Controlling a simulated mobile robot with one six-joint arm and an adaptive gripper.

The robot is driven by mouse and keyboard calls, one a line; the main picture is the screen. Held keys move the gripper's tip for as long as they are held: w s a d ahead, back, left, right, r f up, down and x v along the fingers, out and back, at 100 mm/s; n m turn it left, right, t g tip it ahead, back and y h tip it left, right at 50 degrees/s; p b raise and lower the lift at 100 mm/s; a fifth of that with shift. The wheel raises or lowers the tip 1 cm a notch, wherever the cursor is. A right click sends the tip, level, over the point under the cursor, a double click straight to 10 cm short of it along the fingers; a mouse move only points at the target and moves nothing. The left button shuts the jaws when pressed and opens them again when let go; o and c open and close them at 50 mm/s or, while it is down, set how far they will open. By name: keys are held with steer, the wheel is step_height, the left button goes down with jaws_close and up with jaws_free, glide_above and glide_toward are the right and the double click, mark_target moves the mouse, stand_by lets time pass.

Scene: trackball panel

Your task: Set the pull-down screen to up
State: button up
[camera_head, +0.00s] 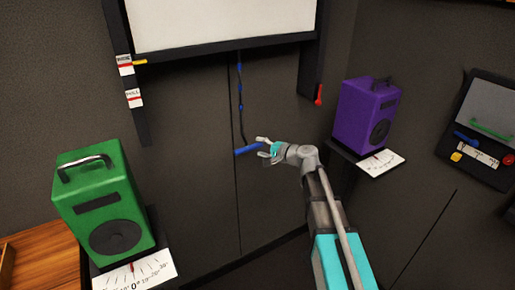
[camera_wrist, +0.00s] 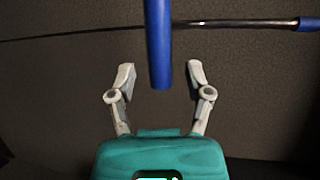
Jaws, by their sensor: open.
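The pull-down screen (camera_head: 225,22) is a white sheet with a dark bottom bar, hanging at the top of the head view. A yellow pointer (camera_head: 140,62) on its left edge is level with the upper label (camera_head: 125,64) on the left rail; a lower label (camera_head: 134,97) sits below. A dark cord with blue beads (camera_head: 240,90) hangs from the bar to a blue handle (camera_head: 248,149). My gripper (camera_head: 263,148) is open beside the handle's right end. In the wrist view, the blue handle (camera_wrist: 158,45) lies between the open fingers (camera_wrist: 161,68), apart from both.
A green speaker (camera_head: 108,205) stands at left over a dial scale (camera_head: 135,272). A purple speaker (camera_head: 366,115) stands at right on a shelf with a scale (camera_head: 381,163). A red part (camera_head: 319,94) tips the right rail. A control panel (camera_head: 485,130) is at far right.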

steer(key=shift+x, duration=1.25)
